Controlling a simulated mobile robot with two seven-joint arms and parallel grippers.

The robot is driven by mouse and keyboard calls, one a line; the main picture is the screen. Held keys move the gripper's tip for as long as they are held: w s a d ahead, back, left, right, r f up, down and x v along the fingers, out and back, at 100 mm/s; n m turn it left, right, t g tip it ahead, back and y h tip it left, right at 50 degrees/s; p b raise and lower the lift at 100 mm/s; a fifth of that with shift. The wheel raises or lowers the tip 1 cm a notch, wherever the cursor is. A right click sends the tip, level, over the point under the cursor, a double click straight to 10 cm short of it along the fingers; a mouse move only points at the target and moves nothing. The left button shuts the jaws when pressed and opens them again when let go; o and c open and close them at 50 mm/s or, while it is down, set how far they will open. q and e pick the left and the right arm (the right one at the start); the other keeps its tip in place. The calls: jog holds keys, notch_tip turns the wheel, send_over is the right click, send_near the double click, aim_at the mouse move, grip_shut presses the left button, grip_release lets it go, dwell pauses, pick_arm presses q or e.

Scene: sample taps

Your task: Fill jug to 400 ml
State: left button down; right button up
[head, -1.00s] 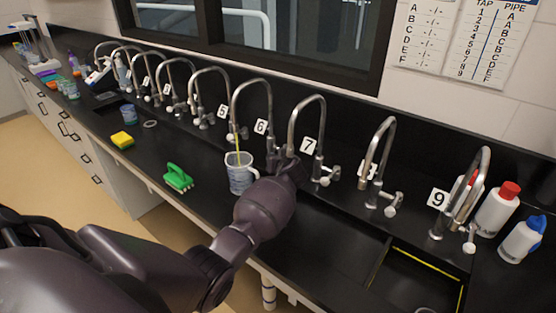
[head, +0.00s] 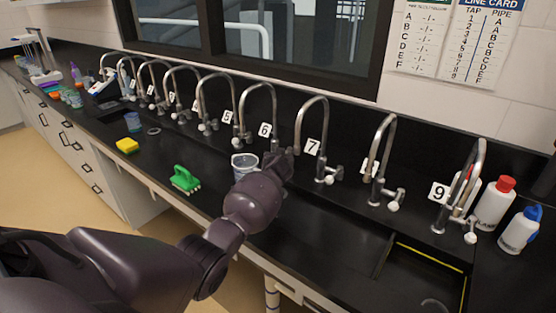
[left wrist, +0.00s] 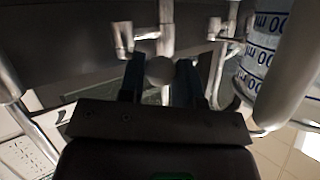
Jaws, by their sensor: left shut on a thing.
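The clear measuring jug (head: 244,161) stands upright under the spout of tap 6 (head: 258,90), partly hidden by my left arm. Its side with blue millilitre print (left wrist: 262,55) shows at the right of the left wrist view, next to a pale curved handle. The liquid level cannot be read. No stream shows under the spout. My left gripper (head: 284,160) is beside the jug at the base of tap 6. In the left wrist view its dark fingers (left wrist: 160,78) are shut on the round tap knob (left wrist: 160,70). My right gripper is not in view.
A row of taps runs along the bench, with tap 7 (head: 322,140) close to the right of my gripper. A green brush (head: 186,179) and yellow sponge (head: 127,145) lie to the left. Bottles (head: 495,203) stand far right, near a sink. The wall carries a line card (head: 477,50).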

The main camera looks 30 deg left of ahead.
pick_arm(q)
jog(key=c, duration=1.2)
grip_release()
jog(key=shift+a+r, duration=0.15)
jog(key=shift+r, duration=0.1)
jog(key=shift+c, duration=0.2)
jog(key=o, duration=0.4)
jog(key=shift+w+a+f, duration=0.1)
jog(key=shift+f, duration=0.05)
jog(key=p+v, duration=0.1)
jog(key=v, duration=1)
jog(key=shift+w, duration=0.1)
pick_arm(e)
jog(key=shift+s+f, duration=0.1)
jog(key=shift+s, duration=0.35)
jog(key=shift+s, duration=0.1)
pick_arm(q)
jog(key=shift+f, duration=0.1)
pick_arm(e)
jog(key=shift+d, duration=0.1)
